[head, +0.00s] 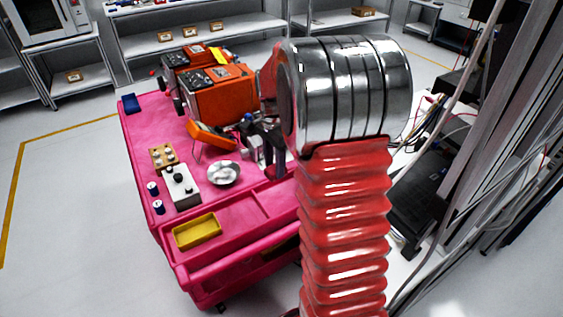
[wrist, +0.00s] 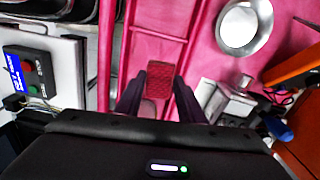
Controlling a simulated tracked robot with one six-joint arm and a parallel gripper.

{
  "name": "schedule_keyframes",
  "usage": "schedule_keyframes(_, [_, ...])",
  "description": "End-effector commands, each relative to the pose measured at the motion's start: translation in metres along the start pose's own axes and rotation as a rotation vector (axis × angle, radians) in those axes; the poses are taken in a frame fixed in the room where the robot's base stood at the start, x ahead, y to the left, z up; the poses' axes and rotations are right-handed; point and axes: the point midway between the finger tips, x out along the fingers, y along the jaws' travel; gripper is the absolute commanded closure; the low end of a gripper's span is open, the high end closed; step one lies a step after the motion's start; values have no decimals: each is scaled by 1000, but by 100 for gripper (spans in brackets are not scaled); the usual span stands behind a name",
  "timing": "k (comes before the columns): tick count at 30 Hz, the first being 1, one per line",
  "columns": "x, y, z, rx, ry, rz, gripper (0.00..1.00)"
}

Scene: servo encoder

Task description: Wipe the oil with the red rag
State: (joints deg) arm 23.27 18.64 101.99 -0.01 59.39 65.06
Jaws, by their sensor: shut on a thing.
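In the wrist view my gripper (wrist: 162,88) is shut on a dark red textured piece, the red rag (wrist: 159,76), which shows between the fingertips. The rag is held over the pink cart (wrist: 200,50), close to its raised ridges; whether it touches the surface I cannot tell. In the head view my arm's silver and red links cover much of the right side, and the rag cannot be made out there. I cannot make out any oil in either view.
On the pink cart (head: 142,130) stand orange machines (head: 222,92), a metal bowl (head: 223,173), a white box with knobs (head: 181,186) and a yellow tray (head: 197,231). In the wrist view a control box with red and green buttons (wrist: 32,72) is at left. Cables hang at right.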

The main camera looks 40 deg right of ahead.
Motion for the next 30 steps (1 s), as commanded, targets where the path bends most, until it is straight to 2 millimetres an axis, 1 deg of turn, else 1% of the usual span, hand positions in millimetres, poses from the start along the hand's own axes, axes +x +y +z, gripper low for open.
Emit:
schedule_keyframes(1, [-1, -6, 11, -70, 0, 0, 83])
schedule_keyframes(5, [-3, -22, 39, -296, 0, 0, 83])
schedule_keyframes(9, [-6, -38, 72, -551, 0, 0, 83])
schedule_keyframes(14, [-9, -53, 111, -841, 0, 0, 83])
schedule_keyframes(15, [-9, -56, 121, -915, 0, 0, 83])
schedule_keyframes(21, [-13, -70, 171, -1268, 1, -1, 83])
schedule_keyframes(24, [-14, -74, 190, -1407, 1, 0, 83])
schedule_keyframes(26, [-15, -75, 199, -1468, 1, 0, 83])
schedule_keyframes(30, [-16, -77, 208, -1538, 0, 0, 83])
